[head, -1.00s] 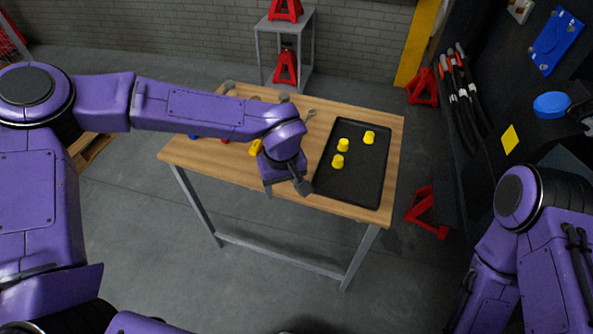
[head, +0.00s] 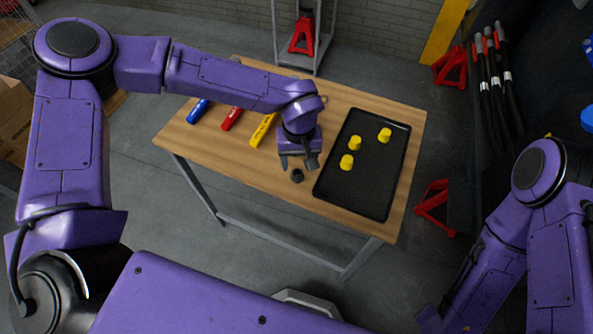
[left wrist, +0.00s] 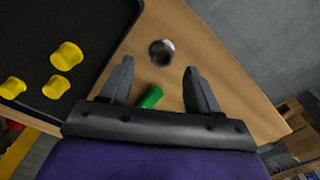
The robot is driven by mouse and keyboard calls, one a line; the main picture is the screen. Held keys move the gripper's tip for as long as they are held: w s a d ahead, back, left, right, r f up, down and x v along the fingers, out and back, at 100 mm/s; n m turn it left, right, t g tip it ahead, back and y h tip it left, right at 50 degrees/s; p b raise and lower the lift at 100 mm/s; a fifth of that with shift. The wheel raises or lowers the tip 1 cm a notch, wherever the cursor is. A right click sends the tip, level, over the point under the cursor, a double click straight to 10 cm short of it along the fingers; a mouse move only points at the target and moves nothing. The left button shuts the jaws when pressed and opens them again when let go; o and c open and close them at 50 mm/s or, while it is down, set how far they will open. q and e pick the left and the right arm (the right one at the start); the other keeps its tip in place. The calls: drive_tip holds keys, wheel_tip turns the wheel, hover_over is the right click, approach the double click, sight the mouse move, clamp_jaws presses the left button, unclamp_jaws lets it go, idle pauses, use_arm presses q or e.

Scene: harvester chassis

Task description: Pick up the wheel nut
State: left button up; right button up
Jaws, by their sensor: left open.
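A small dark round nut (head: 297,175) lies on the wooden table near its front edge, left of the black tray. In the left wrist view it shows as a metallic ring with a dark centre (left wrist: 161,52). My left gripper (head: 298,164) is open and empty beside the nut. In the left wrist view its two fingers (left wrist: 158,74) are spread, with the nut beyond the tips and roughly between them. The height of the fingertips above the table is hard to tell. My right arm shows at the right, but its gripper does not.
The black tray (head: 338,192) holds yellow caps (head: 347,162). Blue (head: 198,110), red (head: 231,118) and yellow (head: 263,130) handle-like items lie on the table's left. A green item (left wrist: 150,97) shows between my left fingers' bases. Red stands (head: 433,205) are on the floor at right.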

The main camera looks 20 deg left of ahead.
sight(297, 175)
use_arm(q)
drive_tip(key=f, duration=0.3)
drive_tip(key=f+p, duration=0.1)
drive_tip(key=shift+w+a+f, duration=0.25)
drive_tip(key=shift+w+f, duration=0.05)
drive_tip(key=shift+w, duration=0.1)
drive_tip(key=shift+a+f, duration=0.15)
drive_tip(key=shift+f, duration=0.3)
clamp_jaws()
